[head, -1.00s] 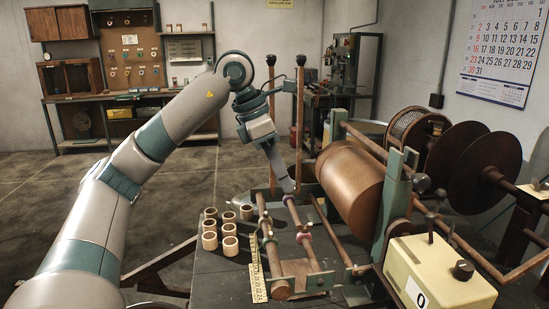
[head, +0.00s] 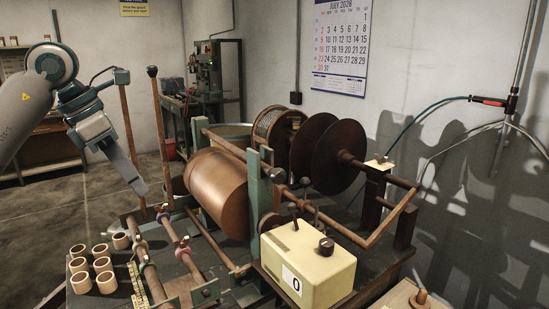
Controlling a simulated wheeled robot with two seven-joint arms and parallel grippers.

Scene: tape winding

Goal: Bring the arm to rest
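My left arm comes in from the left edge, and its gripper (head: 141,188) points down above the winding machine's front rods. The fingers overlap in this view, so I cannot tell whether they are open or shut. No object shows at the fingertips. My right gripper is not in view.
A large copper-brown drum (head: 216,192) stands right of the gripper, with two upright wooden posts (head: 132,150) close by. Several cardboard cores (head: 101,264) stand at the bench's left. A cream control box (head: 308,265) is in front, and dark reel discs (head: 340,155) are behind.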

